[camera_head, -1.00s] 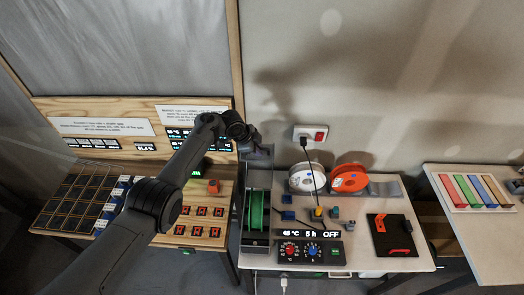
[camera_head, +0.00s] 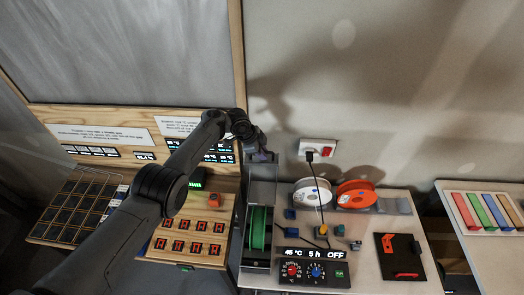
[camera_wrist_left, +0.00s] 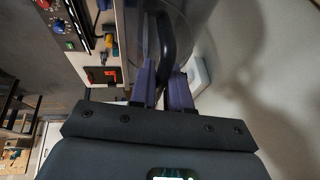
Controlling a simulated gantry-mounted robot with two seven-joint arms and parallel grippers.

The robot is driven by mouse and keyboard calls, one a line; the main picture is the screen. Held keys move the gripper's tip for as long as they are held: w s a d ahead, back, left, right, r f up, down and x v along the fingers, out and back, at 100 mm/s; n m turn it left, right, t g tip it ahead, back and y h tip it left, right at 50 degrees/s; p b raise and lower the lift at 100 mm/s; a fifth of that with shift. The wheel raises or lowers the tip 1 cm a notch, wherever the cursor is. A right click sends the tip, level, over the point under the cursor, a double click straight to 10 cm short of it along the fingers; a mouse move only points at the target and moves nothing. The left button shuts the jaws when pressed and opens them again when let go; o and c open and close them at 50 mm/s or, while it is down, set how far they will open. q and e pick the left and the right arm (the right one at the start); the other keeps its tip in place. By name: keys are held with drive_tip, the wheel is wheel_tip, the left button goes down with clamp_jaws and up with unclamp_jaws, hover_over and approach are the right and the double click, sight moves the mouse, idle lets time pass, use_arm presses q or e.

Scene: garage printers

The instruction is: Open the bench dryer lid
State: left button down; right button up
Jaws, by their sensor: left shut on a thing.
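The bench dryer (camera_head: 256,263) stands at the left end of the white bench, with a green spool (camera_head: 258,228) visible inside its open top. Its grey lid (camera_head: 262,172) is raised, roughly upright, at the back of the box. My left gripper (camera_head: 262,156) is at the lid's upper edge, reaching in from the left. In the left wrist view its purple fingers (camera_wrist_left: 164,80) are shut on the dark lid handle (camera_wrist_left: 168,40), with the translucent lid behind. My right gripper is not in view.
A wall socket (camera_head: 318,148) is close to the raised lid. Small blocks and cables lie mid-bench.

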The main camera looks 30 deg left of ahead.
use_arm(q)
drive_tip(key=c, duration=1.4)
unclamp_jaws()
drive_tip(key=shift+d, duration=0.1)
drive_tip(key=shift+c, duration=0.2)
drive_tip(key=shift+s+a+r+p, duration=0.2)
drive_tip(key=shift+r+p, duration=0.1)
drive_tip(key=shift+r, duration=0.25)
drive_tip(key=p+v, duration=0.1)
drive_tip(key=v, duration=0.8)
drive_tip(key=shift+r, duration=0.25)
drive_tip(key=shift+s+a+f, duration=0.1)
drive_tip(key=shift+s, duration=0.1)
